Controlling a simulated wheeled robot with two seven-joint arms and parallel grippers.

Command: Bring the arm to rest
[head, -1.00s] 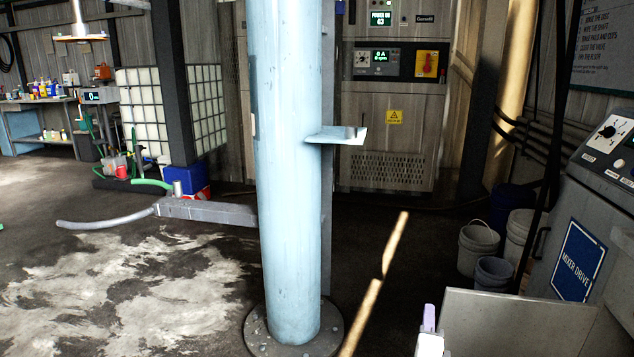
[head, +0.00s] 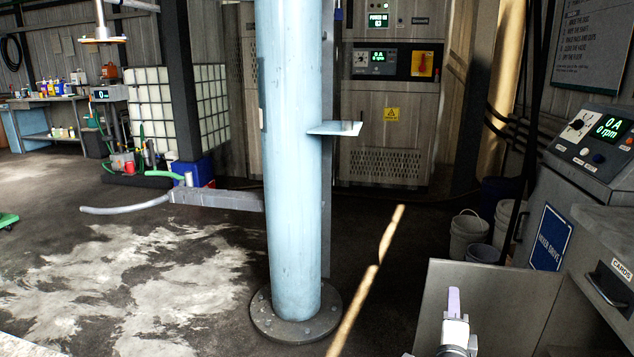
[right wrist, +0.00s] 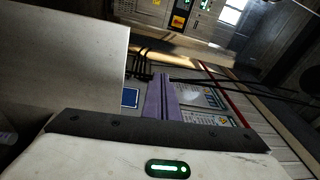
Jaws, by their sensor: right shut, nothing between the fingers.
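My right gripper (head: 454,303) shows at the lower right of the head view, in front of a grey panel. Its pale purple fingers are together with nothing between them. In the right wrist view the purple fingers (right wrist: 160,98) stick out past the dark edge of the gripper body, also closed and empty. My left gripper does not show in the head view.
A light blue column (head: 292,180) with a small shelf (head: 336,128) stands ahead on a bolted base. The grey panel (head: 430,300) and the mixer drive console (head: 570,190) are close on the right. Buckets (head: 468,233) stand beyond. The floor left of the column is mostly open.

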